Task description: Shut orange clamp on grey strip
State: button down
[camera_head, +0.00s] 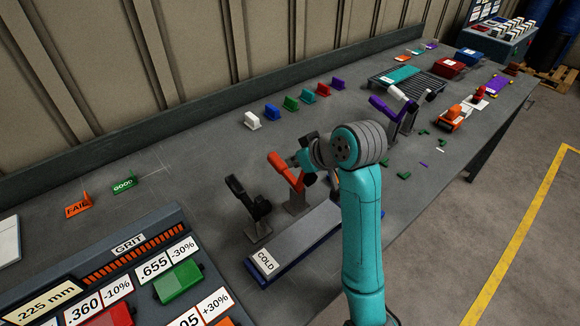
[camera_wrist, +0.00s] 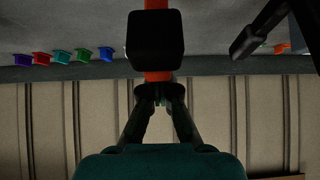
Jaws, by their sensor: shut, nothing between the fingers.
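The orange clamp (camera_head: 284,170) stands on a grey post behind the press bed, its orange arm raised and slanting up to the left. In the wrist view, its orange arm (camera_wrist: 158,77) and a black block on it fill the top middle. My gripper (camera_wrist: 161,92) is shut and empty, its fingertips close to the end of the orange arm; I cannot tell if they touch. A long grey strip (camera_head: 312,236) lies on the bed with a COLD label at its near end; my arm hides its far part.
A black clamp (camera_head: 248,203) stands to the left of the orange one. A purple clamp (camera_head: 386,108) and a white clamp (camera_head: 399,94) stand to the right. Several coloured blocks line the back of the bench. A control panel (camera_head: 135,255) is at front left.

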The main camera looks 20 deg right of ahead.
jog(key=shift+s+d+f, duration=0.1)
jog(key=shift+s+d, duration=0.2)
jog(key=shift+s, duration=0.55)
jog(key=shift+s+d, duration=0.25)
jog(key=shift+s, duration=0.55)
jog(key=c, duration=1)
grip_release()
jog(key=shift+o, duration=0.2)
